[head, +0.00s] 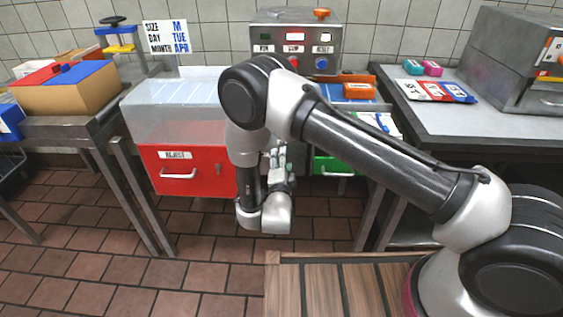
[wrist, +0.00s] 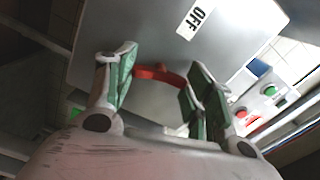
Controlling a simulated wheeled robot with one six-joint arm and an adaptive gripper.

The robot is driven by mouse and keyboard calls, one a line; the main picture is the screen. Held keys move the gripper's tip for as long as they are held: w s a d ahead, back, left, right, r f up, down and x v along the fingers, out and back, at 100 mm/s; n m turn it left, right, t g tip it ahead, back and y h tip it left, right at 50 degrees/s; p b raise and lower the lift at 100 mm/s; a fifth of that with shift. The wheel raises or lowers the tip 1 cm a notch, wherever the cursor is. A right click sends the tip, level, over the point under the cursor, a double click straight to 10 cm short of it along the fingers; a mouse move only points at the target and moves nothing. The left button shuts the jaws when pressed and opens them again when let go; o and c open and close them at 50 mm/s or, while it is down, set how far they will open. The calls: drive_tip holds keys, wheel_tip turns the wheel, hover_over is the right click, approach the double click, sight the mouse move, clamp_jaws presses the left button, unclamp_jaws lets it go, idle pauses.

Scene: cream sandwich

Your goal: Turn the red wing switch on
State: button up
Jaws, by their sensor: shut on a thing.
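The red wing switch (wrist: 158,75) shows in the wrist view on a grey panel, between the green-padded fingers of my gripper (wrist: 163,68). My gripper is shut on it, though the exact finger contact is hard to see. A white OFF label (wrist: 196,18) is on the panel above the switch, near the top of the wrist view. In the head view my gripper (head: 278,160) is in front of the machine, between the red and green drawers. I cannot make out the switch there; my arm and gripper cover that area.
A red REJECT drawer (head: 190,172) is left of my arm and a green drawer (head: 335,165) is right of it. A control box (head: 335,58) with an orange knob (head: 321,13) stands behind.

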drive_tip(key=shift+m, duration=1.4)
drive_tip(key=shift+f, duration=0.1)
drive_tip(key=o, duration=1)
drive_tip(key=shift+s, duration=0.1)
drive_tip(key=s, duration=0.7)
drive_tip(key=shift+s, duration=0.2)
drive_tip(key=shift+a, duration=0.1)
